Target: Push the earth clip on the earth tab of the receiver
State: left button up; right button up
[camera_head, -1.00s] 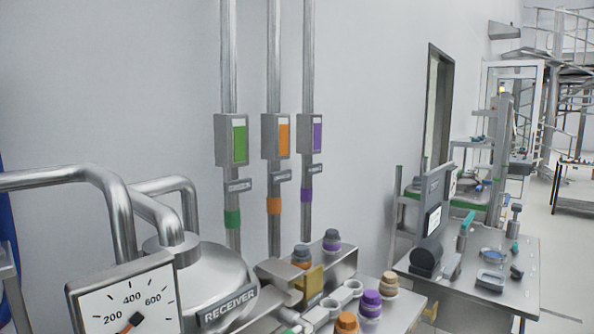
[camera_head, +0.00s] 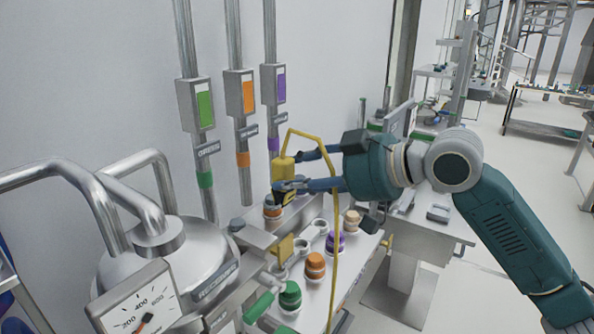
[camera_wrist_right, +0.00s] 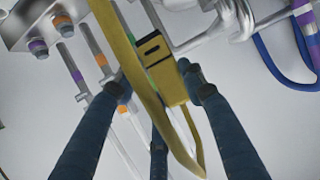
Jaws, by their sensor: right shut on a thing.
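The earth clip (camera_head: 283,171) is a yellow block with a yellow cable that loops up and hangs down in front of the bench. My right gripper (camera_head: 290,171) is shut on it, in the air above the valve block. In the right wrist view the clip (camera_wrist_right: 170,75) sits between the fingers (camera_wrist_right: 158,88), partly hidden by a broad yellow strip. The receiver (camera_head: 190,262) is the steel vessel at the left. A small brass-coloured tab (camera_head: 285,246), which looks like the earth tab, stands below and apart from the clip. My left gripper is not in view.
A gauge (camera_head: 146,312) stands in front of the receiver. Orange (camera_head: 315,264), purple and green (camera_head: 290,294) capped fittings crowd the bench near the tab. Pipes with coloured labels (camera_head: 204,104) rise along the wall behind. The cable hangs in front of the fittings.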

aim_at(293, 203)
notch_tip(293, 203, down, 5)
jog(key=b, duration=0.4)
jog(key=shift+w, duration=0.1)
jog(key=shift+r, duration=0.3)
jog(key=shift+f, duration=0.2)
jog(key=shift+f, duration=0.35)
jog(key=shift+f+b, duration=0.4)
jog(key=shift+f, duration=0.75)
jog(key=shift+f, duration=0.1)
